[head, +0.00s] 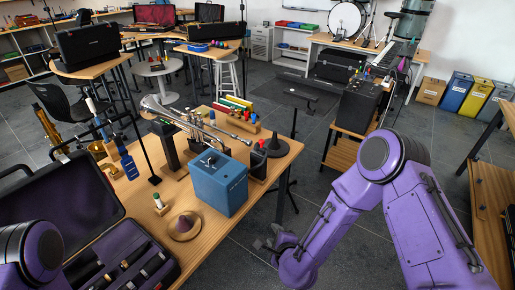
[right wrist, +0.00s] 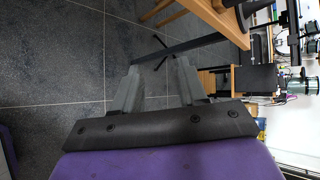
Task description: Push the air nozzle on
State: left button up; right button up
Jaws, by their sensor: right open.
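I cannot make out the air nozzle for certain. A blue upright item with a narrow dark neck (head: 128,165) stands at the left of the wooden table (head: 222,237). A blue box (head: 217,184) with a dark fitting on top stands near the table's right edge. My right gripper (head: 266,244) is off the table's right side, over the floor, apart from these things. In the right wrist view its two fingers (right wrist: 158,85) are spread with nothing between them. Only a purple part of my left arm shows at the lower left; its gripper is out of view.
A trumpet (head: 178,117) lies across dark supports behind the blue box. An open dark case (head: 62,215) fills the left. A black stand (head: 293,125) rises beyond the table's right side.

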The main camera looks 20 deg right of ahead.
jog(key=w+r+m+t+b, duration=0.1)
jog(key=w+r+m+t, duration=0.2)
jog(key=w+r+m, duration=0.4)
jog(key=m+t+h+b, duration=0.1)
jog(key=m+t+h, duration=0.15)
jog(key=m, duration=0.45)
send_near(262, 142)
jog(key=shift+t+y, duration=0.35)
jog(key=shift+t, duration=0.1)
jog(key=w+p, duration=0.1)
jog(key=w, duration=0.2)
jog(key=w+d, duration=0.1)
jog(key=w, duration=0.2)
jog(key=w+p, duration=0.1)
jog(key=w, duration=0.3)
jog(key=shift+d+f+p, duration=0.3)
jog(key=shift+d, duration=0.1)
jog(key=shift+w, duration=0.4)
pick_arm(q)
jog(key=shift+s+f, duration=0.25)
jog(key=shift+s, duration=0.65)
pick_arm(e)
jog(key=shift+s, duration=0.1)
